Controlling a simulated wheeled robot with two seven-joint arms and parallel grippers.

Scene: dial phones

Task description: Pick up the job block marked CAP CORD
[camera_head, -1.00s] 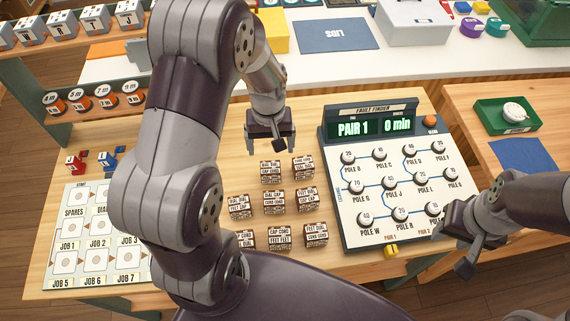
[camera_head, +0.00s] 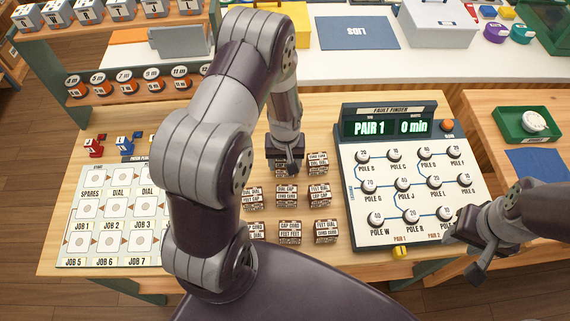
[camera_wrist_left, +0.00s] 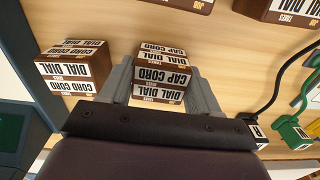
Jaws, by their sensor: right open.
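My left gripper (camera_head: 285,165) is lowered at the left block of the back row, which it mostly hides in the head view. In the left wrist view, the open fingers (camera_wrist_left: 160,78) stand on either side of a brown job block (camera_wrist_left: 160,72). Its labels appear upside down and read CAP CORD and DIAL DIAL, with CAP CORD on more than one face. Narrow gaps seem to show beside the block. My right gripper (camera_head: 467,257) is open and empty at the right front of the fault finder.
Several other job blocks stand close by, including one in the back row (camera_head: 317,162) and one in the front row (camera_head: 289,231). The fault finder (camera_head: 412,180) stands right of them. A job board (camera_head: 110,215) lies at left.

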